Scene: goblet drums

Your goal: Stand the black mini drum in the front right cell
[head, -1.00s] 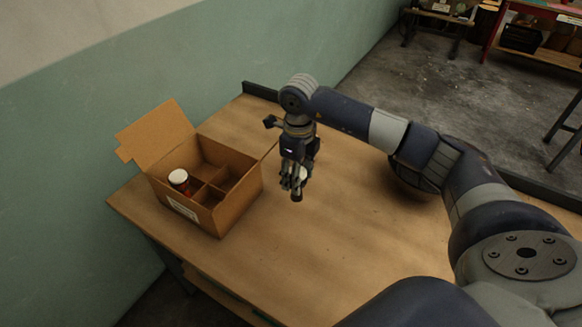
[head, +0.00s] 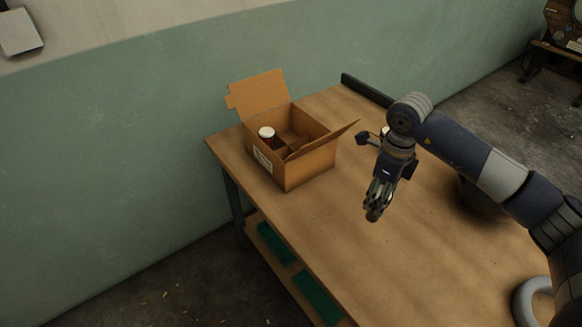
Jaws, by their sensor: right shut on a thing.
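My right gripper (head: 376,198) points down over the table, to the right of the box and apart from it. It is shut on a small dark thing (head: 372,214), likely the black mini drum, mostly hidden by the fingers. The open cardboard box (head: 308,169) stands near the table's left end, with dividers forming cells inside. A drum with a white top (head: 266,132) stands in a cell on the left side of the box. The other cells are partly hidden by the walls, so I cannot see all their floors. My left gripper is out of view.
One box flap (head: 260,95) stands up at the back and another (head: 325,138) sticks out to the right, towards my gripper. A small white thing (head: 385,130) shows partly behind my right arm. The wooden table (head: 340,235) is clear in front of the box.

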